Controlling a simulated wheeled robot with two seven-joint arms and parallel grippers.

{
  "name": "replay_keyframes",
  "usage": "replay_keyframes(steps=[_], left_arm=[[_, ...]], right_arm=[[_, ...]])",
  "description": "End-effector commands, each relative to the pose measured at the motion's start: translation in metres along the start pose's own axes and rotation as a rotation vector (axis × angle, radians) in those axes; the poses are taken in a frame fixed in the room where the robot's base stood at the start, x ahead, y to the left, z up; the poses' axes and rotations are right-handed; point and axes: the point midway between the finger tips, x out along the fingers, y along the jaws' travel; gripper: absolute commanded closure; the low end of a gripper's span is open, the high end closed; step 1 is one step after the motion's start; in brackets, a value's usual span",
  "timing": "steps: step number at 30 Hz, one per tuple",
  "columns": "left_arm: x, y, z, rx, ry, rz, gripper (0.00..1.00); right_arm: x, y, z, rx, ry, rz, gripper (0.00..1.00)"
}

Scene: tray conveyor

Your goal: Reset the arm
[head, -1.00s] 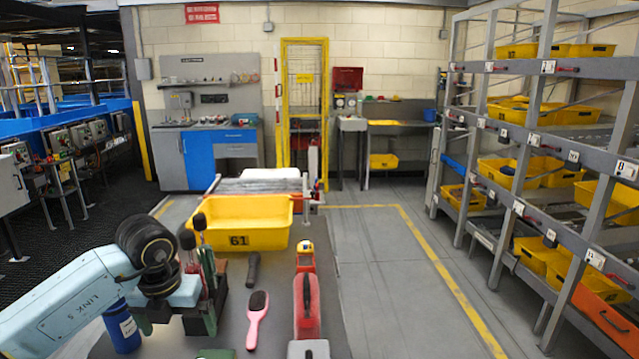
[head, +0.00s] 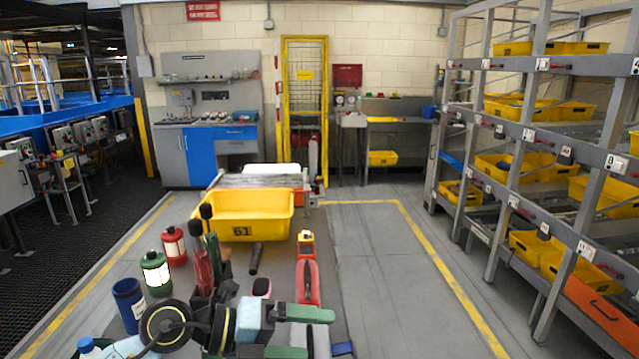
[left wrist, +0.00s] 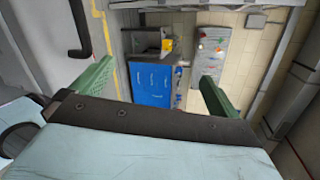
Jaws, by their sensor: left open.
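My left gripper (head: 318,333) is low in the middle of the head view, its two green fingers spread apart and pointing right. It is over the near part of the grey table and holds nothing that I can see. In the left wrist view the open fingers (left wrist: 155,88) stand wide apart with only the far wall and a blue cabinet (left wrist: 152,84) between them. My left arm is folded at the lower left of the head view and hides part of the table. My right gripper does not show.
A yellow bin marked 61 (head: 240,217) stands at the table's back. Shelves stand right.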

Motion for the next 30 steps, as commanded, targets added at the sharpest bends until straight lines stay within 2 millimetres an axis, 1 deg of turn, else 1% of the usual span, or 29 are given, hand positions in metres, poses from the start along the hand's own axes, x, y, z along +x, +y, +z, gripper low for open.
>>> replay_keyframes(steps=[1, 3, 5, 6, 8, 11, 12, 14, 16, 17, 18, 20, 21, 23, 24, 26, 27, 29, 30], left_arm=[[0.003, -0.019, -0.004, -0.049, -0.055, -0.13, 0.0], [-0.002, -0.043, 0.0, -0.125, -0.151, -0.297, 0.0], [-0.011, -0.059, 0.006, -0.202, -0.243, -0.426, 0.0], [-0.02, -0.066, 0.011, -0.262, -0.31, -0.503, 0.0], [-0.036, -0.07, 0.02, -0.357, -0.415, -0.606, 0.0], [-0.066, -0.063, 0.035, -0.537, -0.605, -0.74, 0.0], [-0.079, -0.055, 0.039, -0.616, -0.683, -0.779, 0.0], [-0.097, -0.037, 0.043, -0.741, -0.803, -0.823, 0.0], [-0.117, -0.011, 0.042, -0.895, -0.943, -0.848, 0.0], [-0.125, 0.003, 0.04, -0.963, -1.002, -0.849, 0.0], [-0.134, 0.022, 0.035, -1.058, -1.079, -0.843, 0.0], [-0.146, 0.052, 0.023, -1.202, -1.192, -0.818, 0.0], [-0.153, 0.072, 0.011, -1.3, -1.263, -0.788, 0.0], [-0.16, 0.102, -0.011, -1.449, -1.362, -0.725, 0.0], [-0.164, 0.12, -0.029, -1.55, -1.422, -0.672, 0.0], [-0.168, 0.144, -0.057, -1.692, -1.498, -0.58, 0.0], [-0.168, 0.158, -0.077, -1.779, -1.537, -0.513, 0.0], [-0.169, 0.173, -0.106, -1.895, -1.582, -0.414, 0.0], [-0.169, 0.18, -0.124, -1.962, -1.603, -0.348, 0.0]], right_arm=[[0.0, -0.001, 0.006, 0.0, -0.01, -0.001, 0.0], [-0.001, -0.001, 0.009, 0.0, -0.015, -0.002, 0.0], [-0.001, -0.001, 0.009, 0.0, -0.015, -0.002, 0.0], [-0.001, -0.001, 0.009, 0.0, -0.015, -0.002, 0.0], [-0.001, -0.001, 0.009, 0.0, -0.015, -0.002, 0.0], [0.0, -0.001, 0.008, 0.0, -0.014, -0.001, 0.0], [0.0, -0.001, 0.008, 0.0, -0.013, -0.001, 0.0], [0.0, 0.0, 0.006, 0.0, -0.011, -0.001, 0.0], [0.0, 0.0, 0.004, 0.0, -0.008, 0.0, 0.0], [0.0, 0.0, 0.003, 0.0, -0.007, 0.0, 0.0], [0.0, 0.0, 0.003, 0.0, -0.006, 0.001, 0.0], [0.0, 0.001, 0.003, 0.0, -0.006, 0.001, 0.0], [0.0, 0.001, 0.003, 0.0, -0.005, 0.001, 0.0], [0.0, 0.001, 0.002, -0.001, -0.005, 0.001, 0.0], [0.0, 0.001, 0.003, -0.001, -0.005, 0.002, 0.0], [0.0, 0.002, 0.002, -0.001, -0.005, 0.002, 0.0], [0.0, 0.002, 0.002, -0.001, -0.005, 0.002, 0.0], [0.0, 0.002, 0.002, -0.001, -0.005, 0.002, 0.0], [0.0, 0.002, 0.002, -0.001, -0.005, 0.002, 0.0]])
